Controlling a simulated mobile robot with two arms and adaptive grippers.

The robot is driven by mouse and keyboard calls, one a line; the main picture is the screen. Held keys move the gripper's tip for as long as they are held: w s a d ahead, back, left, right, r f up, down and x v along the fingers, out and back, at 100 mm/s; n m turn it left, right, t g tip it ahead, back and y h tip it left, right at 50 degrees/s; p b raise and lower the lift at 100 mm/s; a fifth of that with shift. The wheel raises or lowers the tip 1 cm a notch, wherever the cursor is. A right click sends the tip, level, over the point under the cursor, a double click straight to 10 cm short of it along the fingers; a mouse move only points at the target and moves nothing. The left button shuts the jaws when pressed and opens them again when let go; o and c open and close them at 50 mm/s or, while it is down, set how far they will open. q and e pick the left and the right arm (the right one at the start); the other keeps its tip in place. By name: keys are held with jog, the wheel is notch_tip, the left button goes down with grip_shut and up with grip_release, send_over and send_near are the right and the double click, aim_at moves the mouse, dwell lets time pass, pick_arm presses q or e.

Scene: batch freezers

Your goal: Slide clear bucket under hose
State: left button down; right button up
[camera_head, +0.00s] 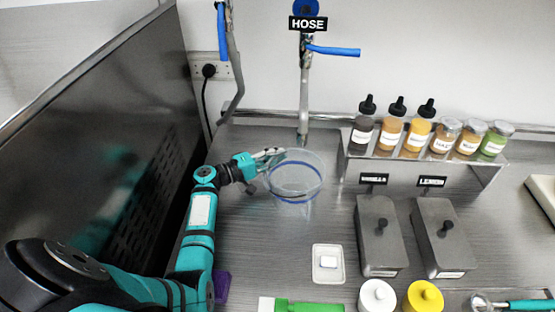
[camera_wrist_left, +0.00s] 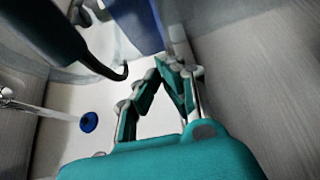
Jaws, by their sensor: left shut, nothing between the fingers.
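The clear bucket (camera_head: 297,190) has a blue band and stands upright on the steel counter. The hose (camera_head: 304,95) is a vertical metal pipe against the back wall, labelled HOSE, with a blue lever. Its lower end is just behind the bucket's far rim. My left gripper (camera_head: 272,157) is shut and empty at the bucket's back-left rim; I cannot tell whether it touches. Its closed fingers also show in the left wrist view (camera_wrist_left: 170,72). I cannot make out the bucket clearly there.
A steel rack (camera_head: 425,168) with several bottles and jars stands right of the bucket. Two lidded steel containers, vanilla (camera_head: 378,240) and lemon (camera_head: 440,240), sit in front of it. A small white tray (camera_head: 328,275) is in front of the bucket. A steel panel (camera_head: 100,130) rises at left.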

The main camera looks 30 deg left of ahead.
aim_at(280, 169)
pick_arm(q)
jog(key=shift+f, duration=0.75)
jog(key=shift+s+d+f+p, duration=0.15)
jog(key=shift+s+d+p, duration=0.05)
jog(key=shift+p, duration=0.45)
jog(key=shift+s+d, duration=0.15)
pick_arm(e)
jog(key=shift+d+r, duration=0.4)
jog(key=shift+r, duration=0.35)
pick_arm(q)
jog(key=shift+f, duration=0.1)
jog(key=shift+s+d+p, duration=0.3)
jog(key=shift+s+d, duration=0.65)
jog(key=shift+s, duration=0.25)
pick_arm(e)
jog(key=shift+r, duration=0.25)
pick_arm(q)
jog(key=shift+w, duration=0.15)
